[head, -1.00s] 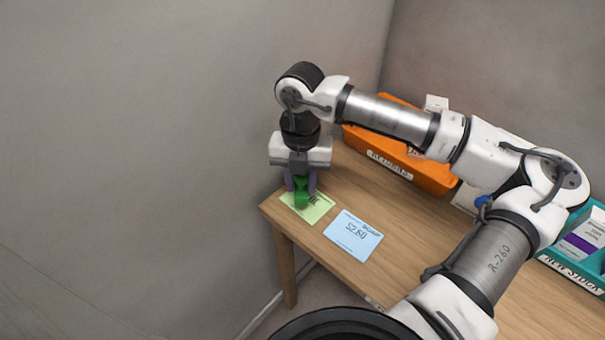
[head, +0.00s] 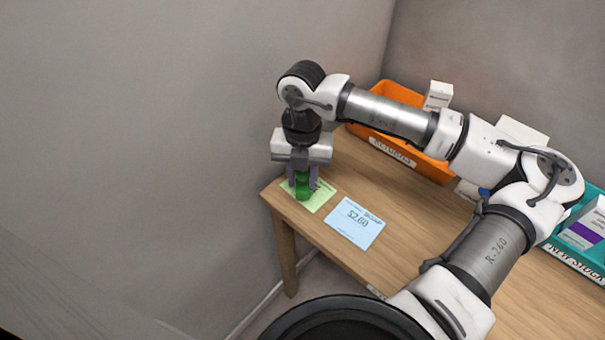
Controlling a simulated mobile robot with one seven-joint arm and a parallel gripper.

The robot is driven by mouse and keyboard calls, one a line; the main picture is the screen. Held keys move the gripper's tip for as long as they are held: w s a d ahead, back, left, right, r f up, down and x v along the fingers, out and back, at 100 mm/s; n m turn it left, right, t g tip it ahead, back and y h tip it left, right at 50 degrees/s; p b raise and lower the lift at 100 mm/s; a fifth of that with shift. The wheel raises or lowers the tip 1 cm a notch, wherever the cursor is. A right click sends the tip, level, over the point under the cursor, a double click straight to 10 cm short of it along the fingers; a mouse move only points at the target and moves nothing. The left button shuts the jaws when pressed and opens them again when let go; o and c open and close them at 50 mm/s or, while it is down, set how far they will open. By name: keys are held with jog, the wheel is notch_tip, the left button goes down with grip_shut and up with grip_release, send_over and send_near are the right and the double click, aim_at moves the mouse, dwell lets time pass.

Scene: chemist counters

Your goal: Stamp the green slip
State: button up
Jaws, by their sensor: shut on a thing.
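The green slip (head: 322,196) lies flat on the wooden counter near its left corner. My gripper (head: 302,182) is directly over the slip, pointing down, and is shut on a green stamp (head: 303,188). The stamp's lower end is at or just above the slip; I cannot tell whether it touches. The stamp and fingers hide part of the slip, so any mark under them is hidden.
A blue slip (head: 355,224) lies to the right of the green one. An orange bin (head: 436,170) with a label and white boxes stands behind my arm. A teal bin (head: 572,262) is at the right. A grey wall (head: 150,120) is close on the left.

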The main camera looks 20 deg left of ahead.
jog(key=shift+f+b, duration=0.6)
jog(key=shift+b, duration=0.45)
dwell(2.3)
jog(key=shift+r+p, duration=1.4)
jog(key=shift+r, duration=2.15)
